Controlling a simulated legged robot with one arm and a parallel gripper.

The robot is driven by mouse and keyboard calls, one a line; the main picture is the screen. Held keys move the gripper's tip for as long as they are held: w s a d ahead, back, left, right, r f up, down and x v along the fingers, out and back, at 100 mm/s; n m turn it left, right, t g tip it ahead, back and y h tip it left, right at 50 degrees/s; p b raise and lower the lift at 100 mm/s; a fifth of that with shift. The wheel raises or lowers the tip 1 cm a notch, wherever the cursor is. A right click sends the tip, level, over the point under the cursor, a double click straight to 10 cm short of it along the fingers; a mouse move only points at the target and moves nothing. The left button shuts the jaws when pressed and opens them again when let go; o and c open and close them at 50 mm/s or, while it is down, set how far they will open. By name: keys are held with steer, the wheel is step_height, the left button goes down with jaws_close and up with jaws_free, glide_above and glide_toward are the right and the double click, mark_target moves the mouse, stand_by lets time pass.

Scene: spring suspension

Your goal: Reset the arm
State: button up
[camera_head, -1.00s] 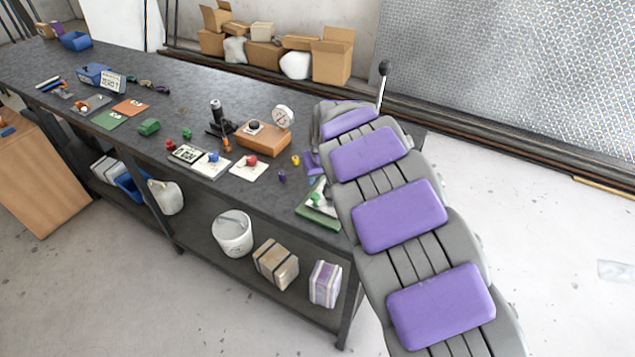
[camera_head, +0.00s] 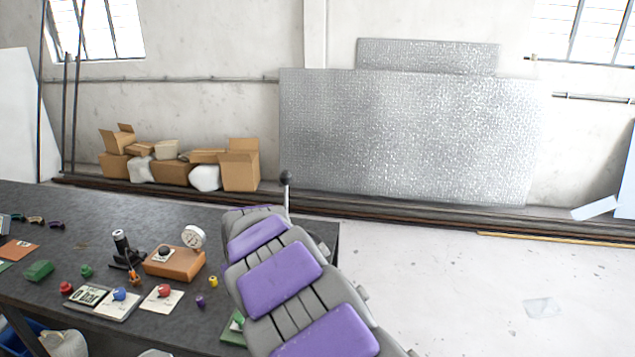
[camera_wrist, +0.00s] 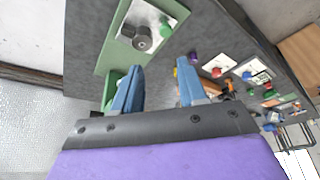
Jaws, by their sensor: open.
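My gripper (camera_wrist: 157,92) shows in the wrist view with its two blue fingers apart and nothing between them. It is over the right end of the dark workbench (camera_head: 200,218). In the wrist view a green board with a pale plate (camera_wrist: 113,50) lies beyond the fingers, bearing a dark round knob (camera_wrist: 142,40) and a green knob (camera_wrist: 166,27). In the head view my purple and grey arm covers the gripper and most of the green board (camera_head: 232,332).
On the bench are an orange-brown block with a dial gauge (camera_head: 175,262), a black stand (camera_head: 122,250), cards with coloured knobs (camera_head: 117,302) and a yellow piece (camera_head: 213,281). Cardboard boxes (camera_head: 240,170) stand by the wall. The floor (camera_head: 450,290) to the right is mostly clear.

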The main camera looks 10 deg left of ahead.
steer(key=s+d+r+m+g+h, duration=0.15)
steer(key=s+d, duration=0.25)
steer(key=d, duration=0.5)
steer(key=s+d+r+m+b, duration=0.15)
steer(key=s+d, duration=0.25)
steer(key=d, duration=0.5)
steer(key=s+d+r+m+h, duration=0.15)
steer(key=s+d, duration=0.25)
steer(key=d, duration=0.6)
steer(key=s+d+f+m+g, duration=0.1)
steer(key=s+d, duration=0.4)
steer(key=s, duration=0.7)
steer(key=s+d+f+m+g, duration=0.2)
steer(key=s+d+f, duration=0.2)
steer(key=s, duration=0.9)
steer(key=shift+s+d+g+b, duration=0.25)
steer(key=shift+d+g+b, duration=0.1)
steer(key=shift+d+b, duration=0.1)
steer(key=shift+a, duration=0.1)
